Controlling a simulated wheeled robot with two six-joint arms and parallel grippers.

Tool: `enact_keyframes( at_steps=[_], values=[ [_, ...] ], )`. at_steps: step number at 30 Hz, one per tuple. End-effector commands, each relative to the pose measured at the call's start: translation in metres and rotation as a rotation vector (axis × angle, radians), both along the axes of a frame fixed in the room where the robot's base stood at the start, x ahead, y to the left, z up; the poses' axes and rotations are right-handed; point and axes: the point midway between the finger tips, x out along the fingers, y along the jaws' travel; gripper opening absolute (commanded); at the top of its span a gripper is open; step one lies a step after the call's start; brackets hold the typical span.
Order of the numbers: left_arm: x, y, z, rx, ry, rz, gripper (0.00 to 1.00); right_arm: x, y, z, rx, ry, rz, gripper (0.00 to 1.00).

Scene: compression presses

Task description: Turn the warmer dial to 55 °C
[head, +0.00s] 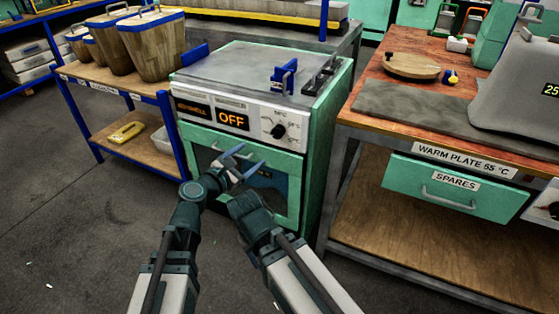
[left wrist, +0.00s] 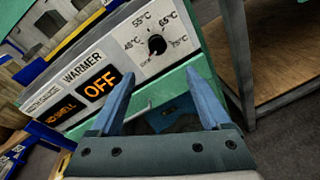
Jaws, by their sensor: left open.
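The warmer (head: 265,70) is a green cabinet with a pale front panel. The display (head: 233,118) reads OFF in orange. My left gripper (head: 243,162) is open and empty, in front of and below the panel. In the left wrist view its blue fingers (left wrist: 158,78) are spread below the dial, apart from it. My right arm shows, but its gripper jaws are hidden.
A workbench (head: 450,130) with a WARM PLATE 55 °C label and a green SPARES drawer (head: 450,185) stands close on the right. A blue-framed shelf (head: 120,85) with wooden buckets stands left. A blue bracket (head: 285,76) sits on the warmer's top. Floor at left is open.

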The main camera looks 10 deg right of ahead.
Motion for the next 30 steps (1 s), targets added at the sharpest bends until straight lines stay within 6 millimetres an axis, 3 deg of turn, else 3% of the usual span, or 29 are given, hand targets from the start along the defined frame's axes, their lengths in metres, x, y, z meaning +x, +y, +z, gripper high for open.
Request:
enact_keyframes(
  at_steps=[1, 7, 19, 30],
  values=[
    [0.001, -0.001, -0.017, -0.093, 0.033, 0.028, 0.81, 0.000, 0.000, -0.026, 0.005, 0.005, 0.005, 0.50],
    [0.008, 0.000, -0.021, -0.367, 0.142, 0.102, 0.81, -0.002, 0.002, -0.051, 0.019, 0.015, 0.024, 0.50],
    [0.018, -0.004, -0.018, -0.441, 0.175, 0.120, 0.81, -0.002, 0.003, -0.053, 0.023, 0.018, 0.029, 0.50],
    [0.073, -0.047, -0.019, -0.439, 0.174, 0.118, 0.81, -0.002, 0.003, -0.053, 0.023, 0.018, 0.029, 0.50]
  ],
)
